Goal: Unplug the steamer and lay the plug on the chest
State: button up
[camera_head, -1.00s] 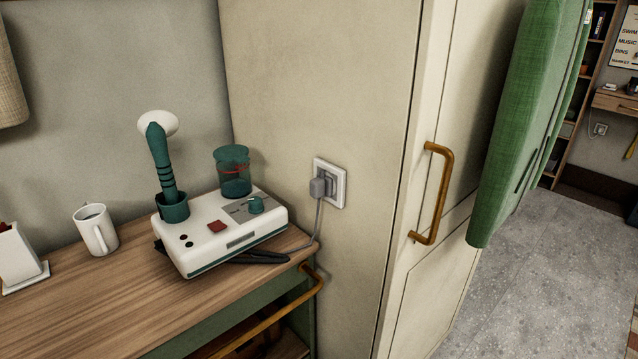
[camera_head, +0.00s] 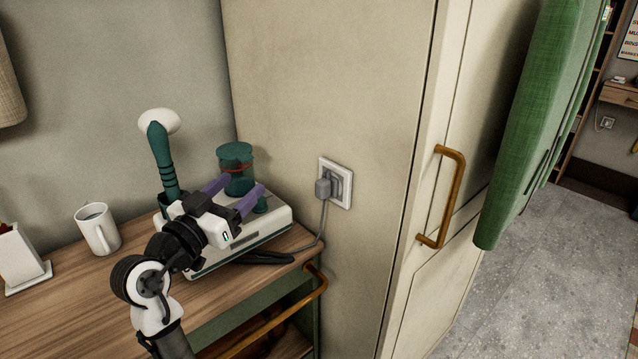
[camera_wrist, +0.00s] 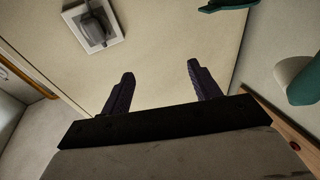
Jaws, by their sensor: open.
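The white and green steamer (camera_head: 262,234) sits on the wooden chest (camera_head: 90,300), with its green wand (camera_head: 162,160) and water tank (camera_head: 237,168) on it. Its grey plug (camera_head: 323,188) is in the white wall socket (camera_head: 346,184) on the cream cabinet side, with the cord (camera_head: 323,225) hanging down to the chest. The plug and socket (camera_wrist: 112,40) also show in the wrist view at upper left. My gripper (camera_head: 244,190) is open and empty, in front of the steamer and left of the plug, apart from it. My arm hides part of the steamer.
A white mug (camera_head: 97,228) and a white holder (camera_head: 22,258) stand on the chest at left. A brass rail (camera_head: 285,315) runs along the chest front. A brass handle (camera_head: 447,195) sticks out of the cabinet door, and a green padded board (camera_head: 530,125) hangs at right.

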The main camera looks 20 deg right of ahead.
aim_at(317, 191)
jog(key=s+d+f+m+g+h, duration=0.2)
jog(key=s+d+f+m+g, duration=0.1)
jog(key=d+g, duration=0.3)
jog(key=shift+s+d+f+m, duration=0.2)
jog(key=shift+d+f+m, duration=0.25)
jog(key=shift+d, duration=0.3)
jog(key=shift+r, duration=0.1)
jog(key=shift+p+x, duration=0.35)
jog(key=shift+x, duration=4.15)
jog(key=shift+b, duration=0.4)
jog(key=c, duration=1.3)
jog(key=shift+b+v, duration=0.65)
jog(key=shift+v, duration=2.35)
jog(key=shift+c, duration=0.2)
